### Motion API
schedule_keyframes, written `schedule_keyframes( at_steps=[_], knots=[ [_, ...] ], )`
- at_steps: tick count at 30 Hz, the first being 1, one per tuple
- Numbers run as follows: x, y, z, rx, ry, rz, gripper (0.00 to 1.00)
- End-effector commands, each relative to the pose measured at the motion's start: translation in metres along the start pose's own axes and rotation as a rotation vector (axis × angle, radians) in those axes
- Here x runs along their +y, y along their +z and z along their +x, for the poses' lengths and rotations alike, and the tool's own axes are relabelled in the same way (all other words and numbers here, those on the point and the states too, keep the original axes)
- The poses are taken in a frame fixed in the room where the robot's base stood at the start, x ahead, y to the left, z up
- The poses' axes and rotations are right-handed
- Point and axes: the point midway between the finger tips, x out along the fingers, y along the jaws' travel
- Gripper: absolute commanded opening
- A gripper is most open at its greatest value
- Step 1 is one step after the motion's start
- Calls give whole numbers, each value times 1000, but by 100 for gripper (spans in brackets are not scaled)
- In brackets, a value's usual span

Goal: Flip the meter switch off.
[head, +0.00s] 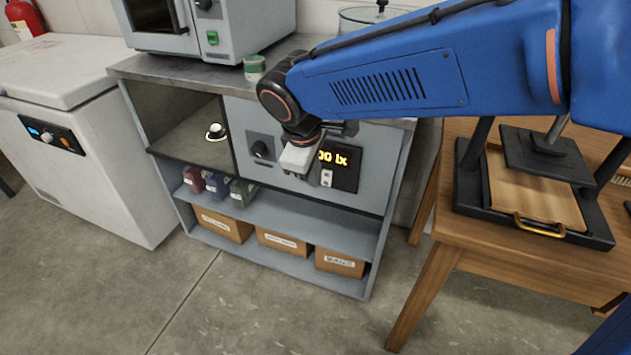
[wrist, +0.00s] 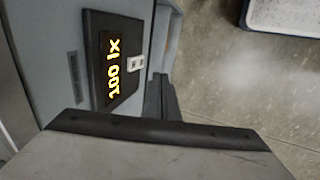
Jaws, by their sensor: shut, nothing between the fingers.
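The meter (head: 345,172) is a black panel on the front of the grey cabinet, with a lit yellow display. In the wrist view the meter (wrist: 97,80) reads "200 lx". Its small white switch (head: 326,178) sits at the panel's lower left in the head view. The switch (wrist: 136,63) also shows clearly in the wrist view. My gripper (head: 301,166) is in front of the cabinet, just left of the switch in the picture. In the wrist view the dark fingers of my gripper (wrist: 162,88) are shut and empty, close to the switch; contact cannot be told.
A dark knob panel (head: 263,150) is left of the meter. Jars (head: 217,186) and labelled boxes (head: 283,241) fill the shelves below. A wooden table (head: 462,235) with a press (head: 540,185) stands at the right. The floor (head: 260,310) in front is clear.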

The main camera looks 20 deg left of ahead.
Motion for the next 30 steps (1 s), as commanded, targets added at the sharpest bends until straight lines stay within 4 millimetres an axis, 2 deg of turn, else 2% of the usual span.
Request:
schedule_keyframes(
  at_steps=[6, 12, 18, 30],
  knots=[
    [0, -1, -35, 3, 1, 0, 0],
    [0, 0, -61, 2, 0, 0, 0],
    [0, 0, -70, 1, 0, 0, 0],
    [-5, 0, -71, 1, -1, -2, 0]
  ],
)
